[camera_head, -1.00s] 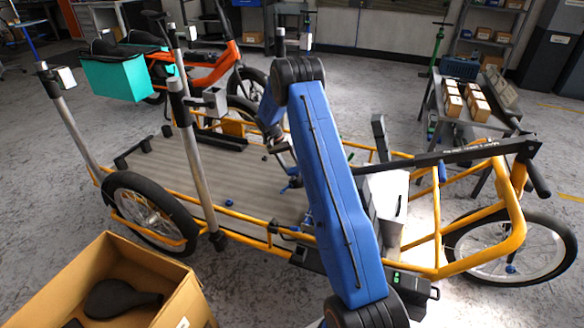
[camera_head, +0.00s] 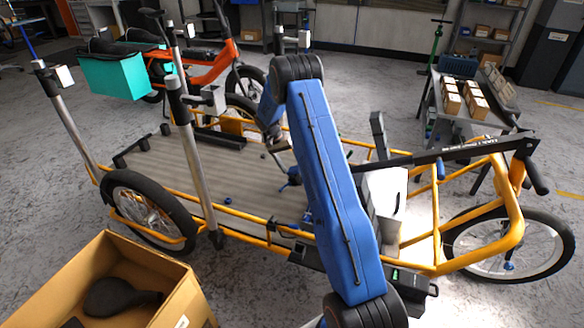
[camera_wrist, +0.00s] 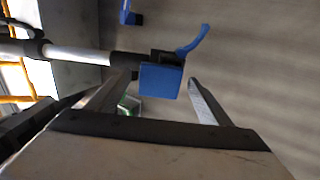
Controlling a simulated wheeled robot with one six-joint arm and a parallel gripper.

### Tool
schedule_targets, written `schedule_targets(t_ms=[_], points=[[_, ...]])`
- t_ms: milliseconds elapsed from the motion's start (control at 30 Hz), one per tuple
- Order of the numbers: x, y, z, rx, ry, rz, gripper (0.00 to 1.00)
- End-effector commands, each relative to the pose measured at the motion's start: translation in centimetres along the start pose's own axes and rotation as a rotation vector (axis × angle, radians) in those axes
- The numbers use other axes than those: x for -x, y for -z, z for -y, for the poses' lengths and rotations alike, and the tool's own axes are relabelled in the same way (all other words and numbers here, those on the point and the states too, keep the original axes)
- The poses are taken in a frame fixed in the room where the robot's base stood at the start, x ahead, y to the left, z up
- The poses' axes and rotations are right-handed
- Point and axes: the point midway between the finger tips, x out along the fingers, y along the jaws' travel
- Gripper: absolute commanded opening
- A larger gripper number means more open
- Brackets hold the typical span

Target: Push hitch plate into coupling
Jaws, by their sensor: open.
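In the wrist view a blue block with a curved blue lever (camera_wrist: 162,80) sits at the end of a silver tube (camera_wrist: 80,54) with a black collar. I cannot tell whether this is the coupling or the hitch plate. My gripper (camera_wrist: 152,88) is open, one finger on each side just below the blue block. Whether it touches the block is unclear. A small greenish piece (camera_wrist: 129,105) shows between the fingers. In the head view my gripper is small and partly behind my arm, over the deck, near small blue parts (camera_head: 291,180).
A white box (camera_head: 385,192) stands right of my arm. A cardboard box (camera_head: 180,285) is at front left. A second blue part (camera_wrist: 131,16) lies further off.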

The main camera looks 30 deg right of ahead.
Motion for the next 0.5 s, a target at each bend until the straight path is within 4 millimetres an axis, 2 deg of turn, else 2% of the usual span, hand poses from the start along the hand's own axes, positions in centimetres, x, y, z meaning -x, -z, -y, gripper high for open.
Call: schedule_targets(t_ms=[133,233,500], points=[[0.4,0.0,0.0,0.0,0.001,-0.001,0.73],[1.4,0.0,0.1,0.0,0.001,-0.002,0.73],[6.3,0.1,0.0,0.0,0.002,-0.002,0.73]])
